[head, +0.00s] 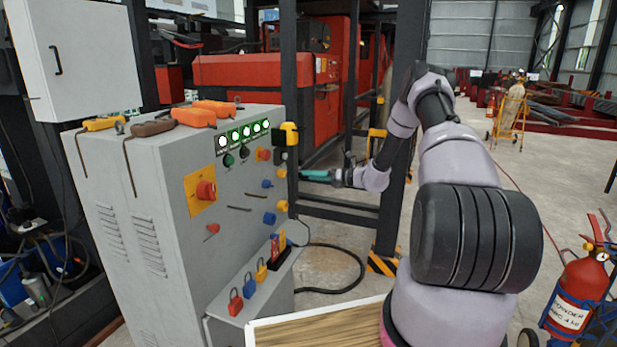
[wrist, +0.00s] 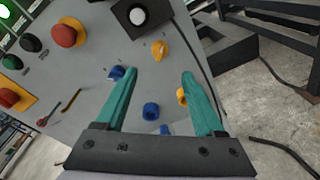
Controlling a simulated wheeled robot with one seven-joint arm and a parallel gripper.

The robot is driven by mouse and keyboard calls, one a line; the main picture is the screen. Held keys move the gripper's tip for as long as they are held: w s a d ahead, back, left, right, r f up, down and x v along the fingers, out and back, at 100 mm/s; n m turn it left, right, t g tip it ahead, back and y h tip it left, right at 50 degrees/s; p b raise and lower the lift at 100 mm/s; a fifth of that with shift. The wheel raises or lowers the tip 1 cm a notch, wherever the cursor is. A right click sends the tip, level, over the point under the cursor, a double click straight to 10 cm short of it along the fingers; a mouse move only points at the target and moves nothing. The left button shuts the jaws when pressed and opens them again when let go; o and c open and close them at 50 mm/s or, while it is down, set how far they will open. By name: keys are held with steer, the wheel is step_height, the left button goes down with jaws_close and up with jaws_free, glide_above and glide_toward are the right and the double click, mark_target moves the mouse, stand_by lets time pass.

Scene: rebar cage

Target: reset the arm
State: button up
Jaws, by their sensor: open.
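My gripper (head: 316,174) is at the right side of the grey control cabinet (head: 163,260) in the head view, with my arm reaching in from the right. In the wrist view its two teal fingers (wrist: 155,100) are apart and nothing is between them. They point at the cabinet's sloped panel (wrist: 100,100), which carries blue and yellow knobs. A blue knob (wrist: 151,110) and a yellow knob (wrist: 160,50) show in the gap between the fingers. I cannot tell whether the fingers touch the panel.
Padlocks (head: 249,284) stand on the cabinet's lower ledge. A yellow-black device (head: 289,133) sits at the panel's upper corner. A wooden-topped surface (head: 320,326) lies in front. A dark post (head: 398,150) stands behind my arm. A fire extinguisher (head: 578,295) is at the right.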

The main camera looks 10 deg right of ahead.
steer(key=s+a+r+n+g+h, duration=0.25)
steer(key=s+a+r+n, duration=0.25)
steer(key=s+r+n, duration=0.45)
steer(key=s+a+r+n+g+h, duration=0.2)
steer(key=s+a+r+n+g, duration=0.2)
steer(key=s+r+n, duration=0.8)
steer(key=s+d+r+n+t+h, duration=0.2)
steer(key=s+r, duration=0.4)
steer(key=s, duration=0.6)
steer(key=s+d+r+n+t+h, duration=0.2)
steer(key=s+d+r+n+h, duration=0.2)
steer(key=s, duration=0.9)
step_height(320, 180, up, 2)
steer(key=shift+r+h, duration=0.1)
steer(key=shift+h, duration=0.45)
steer(key=shift+n, duration=0.25)
